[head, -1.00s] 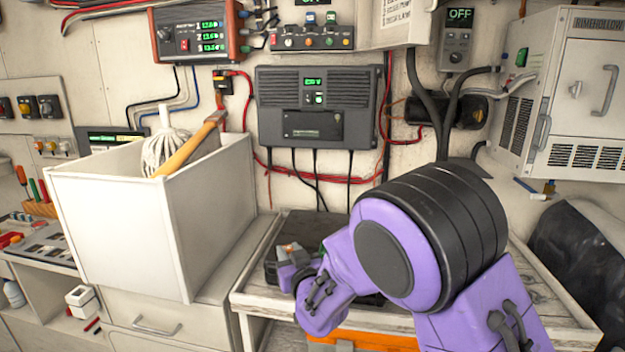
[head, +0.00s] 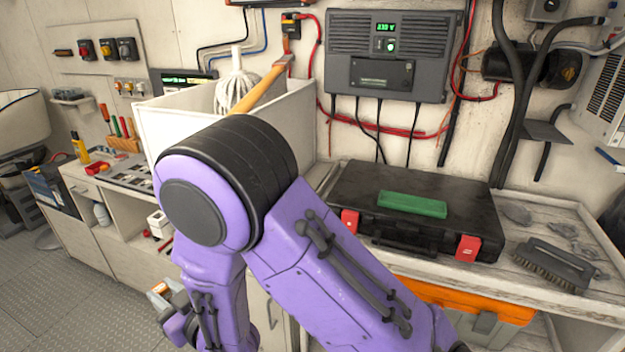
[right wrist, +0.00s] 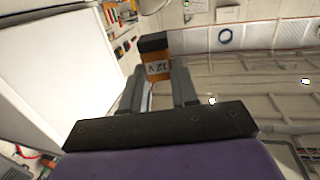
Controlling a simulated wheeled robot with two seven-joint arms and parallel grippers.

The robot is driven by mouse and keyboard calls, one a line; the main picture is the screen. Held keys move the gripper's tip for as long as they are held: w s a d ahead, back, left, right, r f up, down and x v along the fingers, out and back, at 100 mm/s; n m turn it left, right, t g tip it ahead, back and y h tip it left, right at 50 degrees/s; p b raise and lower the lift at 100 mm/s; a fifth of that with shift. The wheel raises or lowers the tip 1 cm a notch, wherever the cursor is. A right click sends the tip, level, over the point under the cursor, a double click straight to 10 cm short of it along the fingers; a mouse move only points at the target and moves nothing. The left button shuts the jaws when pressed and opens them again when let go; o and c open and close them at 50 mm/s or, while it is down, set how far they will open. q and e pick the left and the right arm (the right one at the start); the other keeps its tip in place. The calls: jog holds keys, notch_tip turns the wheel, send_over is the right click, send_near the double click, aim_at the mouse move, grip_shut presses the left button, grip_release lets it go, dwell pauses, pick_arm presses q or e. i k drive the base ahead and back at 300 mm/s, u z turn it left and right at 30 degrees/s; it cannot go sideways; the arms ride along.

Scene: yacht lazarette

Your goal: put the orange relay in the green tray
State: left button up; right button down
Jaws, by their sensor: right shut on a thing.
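The orange relay (right wrist: 157,70), with a black end and a marked label, is between the fingers of my right gripper (right wrist: 158,88) in the right wrist view. My right gripper is shut on it. In the head view a small orange part of the relay (head: 160,288) shows at the lower left, in the air beside the cabinets, partly hidden by my purple arm. My left gripper is not in view.
The black case (head: 450,220) with red latches lies on the bench at right, beside a brush (head: 555,264). A white bin (head: 300,112) holding a whisk-like mop stands behind my arm. A low counter (head: 90,180) carries tools at left. The floor (head: 50,285) at lower left is clear.

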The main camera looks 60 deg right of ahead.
aim_at(412, 204)
jog(key=u, duration=0.45)
jog(key=i, duration=1.15)
jog(key=z, duration=2.6)
